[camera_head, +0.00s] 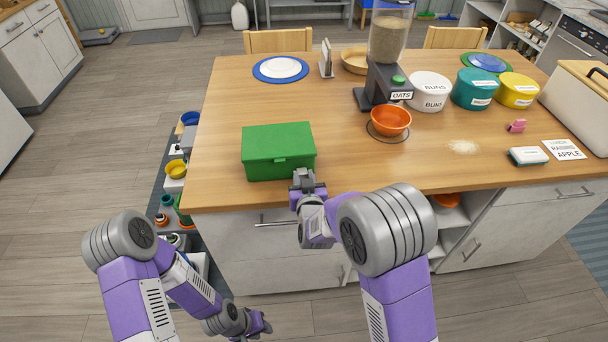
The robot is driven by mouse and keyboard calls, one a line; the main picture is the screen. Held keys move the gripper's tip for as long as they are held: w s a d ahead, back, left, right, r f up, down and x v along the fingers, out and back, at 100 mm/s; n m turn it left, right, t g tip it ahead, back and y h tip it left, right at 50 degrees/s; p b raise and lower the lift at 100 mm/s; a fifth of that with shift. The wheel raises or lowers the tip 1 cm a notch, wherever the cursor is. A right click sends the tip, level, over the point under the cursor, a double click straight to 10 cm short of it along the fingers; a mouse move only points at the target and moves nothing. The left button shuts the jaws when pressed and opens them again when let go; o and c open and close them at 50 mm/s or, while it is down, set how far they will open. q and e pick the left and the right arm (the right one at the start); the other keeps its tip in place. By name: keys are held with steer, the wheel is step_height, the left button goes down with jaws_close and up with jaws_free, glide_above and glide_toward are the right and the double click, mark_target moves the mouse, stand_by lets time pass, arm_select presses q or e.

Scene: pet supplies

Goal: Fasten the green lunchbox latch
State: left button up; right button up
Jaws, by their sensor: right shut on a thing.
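The green lunchbox (278,146) stands near the front edge of the wooden table, left of the middle, with its lid down. I cannot make out whether the latch is flat against the box. My left gripper (264,326) hangs low in front of the table, well away from the lunchbox. Its fingers are too small and angled to tell open from shut.
An orange bowl (391,121) sits right of the lunchbox, below an oats dispenser (387,50). A blue-rimmed plate (281,70) lies behind the lunchbox. Lidded tubs, including a teal one (474,91), stand to the right. The table (221,120) is clear left of the lunchbox.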

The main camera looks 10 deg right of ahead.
stand_by(0.3)
steer(key=o, duration=1.1)
steer(key=shift+c, duration=0.2)
steer(key=v, duration=0.7)
steer(key=shift+s+p, duration=0.25)
steer(key=shift+p, duration=0.15)
